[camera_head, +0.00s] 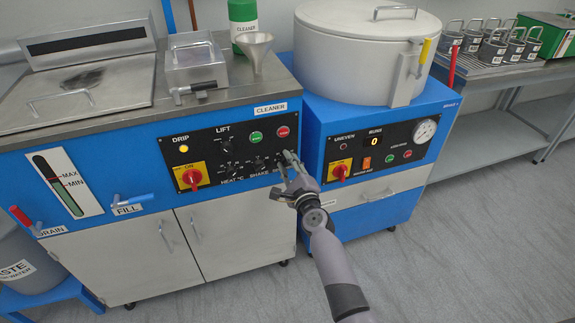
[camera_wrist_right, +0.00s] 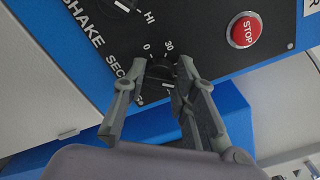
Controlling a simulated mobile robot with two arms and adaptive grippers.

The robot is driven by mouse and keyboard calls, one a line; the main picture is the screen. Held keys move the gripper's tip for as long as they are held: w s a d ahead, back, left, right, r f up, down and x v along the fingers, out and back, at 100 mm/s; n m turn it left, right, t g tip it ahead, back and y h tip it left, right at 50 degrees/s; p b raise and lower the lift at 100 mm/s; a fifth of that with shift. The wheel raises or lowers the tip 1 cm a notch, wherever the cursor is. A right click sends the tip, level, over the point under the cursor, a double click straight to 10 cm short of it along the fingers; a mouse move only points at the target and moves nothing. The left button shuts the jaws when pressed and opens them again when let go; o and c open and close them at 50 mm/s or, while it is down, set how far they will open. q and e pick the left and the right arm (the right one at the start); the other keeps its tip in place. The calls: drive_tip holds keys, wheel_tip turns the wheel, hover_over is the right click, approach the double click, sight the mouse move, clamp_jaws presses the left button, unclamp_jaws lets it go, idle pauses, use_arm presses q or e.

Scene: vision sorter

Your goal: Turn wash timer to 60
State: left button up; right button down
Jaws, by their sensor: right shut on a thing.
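The timer knob is a black round dial (camera_wrist_right: 161,75) on the black panel in the right wrist view, with the marks 0 and 30 beside it and partly hidden lettering that seems to read SECS. A white mark shows on its lower side; which number it points to I cannot tell. My right gripper (camera_wrist_right: 163,66) is shut on this knob, one finger on each side. In the head view my right gripper (camera_head: 286,163) reaches the lower right of the cleaner's panel (camera_head: 225,148) and hides the knob. My left gripper is not in view.
A red STOP button (camera_wrist_right: 245,30) and a SHAKE knob (camera_wrist_right: 122,4) flank the timer knob. A second blue machine (camera_head: 375,150) with a round grey lid stands close on the right. A funnel (camera_head: 254,50) and a CLEANER bottle (camera_head: 243,20) stand on the cleaner's top.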

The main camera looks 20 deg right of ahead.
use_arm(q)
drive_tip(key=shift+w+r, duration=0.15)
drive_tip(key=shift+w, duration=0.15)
use_arm(e)
drive_tip(key=shift+m, duration=0.5)
drive_tip(key=c, duration=1.3)
unclamp_jaws()
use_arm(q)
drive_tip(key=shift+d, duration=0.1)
